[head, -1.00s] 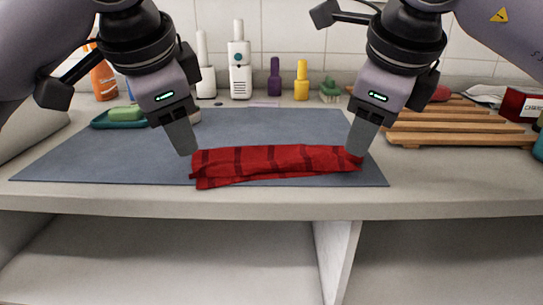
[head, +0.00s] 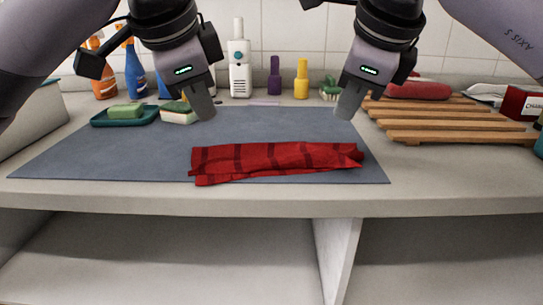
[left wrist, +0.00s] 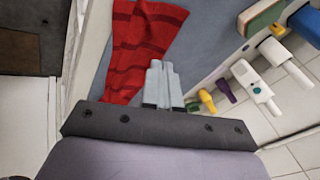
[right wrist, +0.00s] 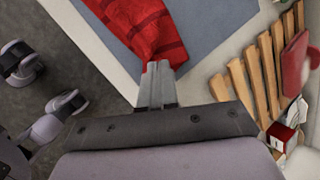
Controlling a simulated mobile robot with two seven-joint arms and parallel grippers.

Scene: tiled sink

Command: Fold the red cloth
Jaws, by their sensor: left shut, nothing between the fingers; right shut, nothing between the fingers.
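The red cloth (head: 275,160) with dark stripes lies as a narrow, layered strip on the front part of the grey mat (head: 90,160). Its left end shows slightly uneven layers. My left gripper (head: 205,112) is shut and empty, above the mat behind the cloth's left end. My right gripper (head: 346,112) is shut and empty, above the mat behind the cloth's right end. The cloth also shows beyond the fingers in the left wrist view (left wrist: 135,45) and the right wrist view (right wrist: 145,30). Neither gripper touches it in the head view.
A green tray (head: 125,117) with a sponge and several bottles line the back. The mat left of the cloth is clear. The counter's front edge (head: 270,205) is close to the cloth.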

